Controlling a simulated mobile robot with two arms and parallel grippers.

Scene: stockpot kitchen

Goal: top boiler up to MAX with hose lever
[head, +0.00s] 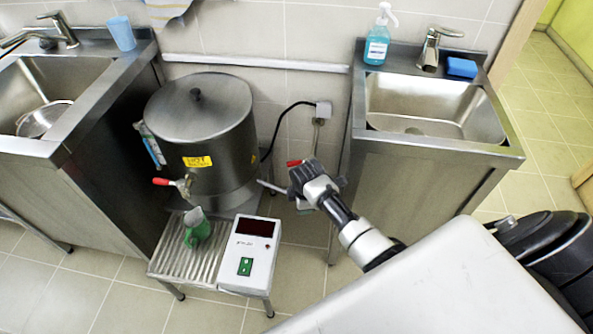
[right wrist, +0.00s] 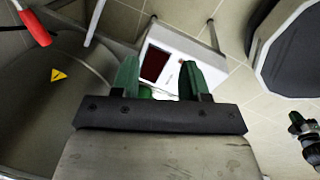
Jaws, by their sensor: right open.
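The boiler (head: 198,125) is a lidded steel drum with a yellow label and a red-handled tap (head: 172,183) at its front. A narrow white-and-blue strip (head: 150,146) runs up its left side; the MAX mark and water level are too small to read. A small red lever part (head: 294,163) shows just behind my right gripper (head: 298,185), which is open beside the boiler's right side. In the right wrist view the green fingertips (right wrist: 158,75) are apart with nothing held. A red handle (right wrist: 32,22) is at top left there; I cannot tell which one.
A white box (head: 252,250) with a dark display and a green switch stands before the boiler, beside a ribbed tray (head: 178,266) with a green jug (head: 196,230). A black cable runs to a wall outlet (head: 323,110). Sinks flank both sides.

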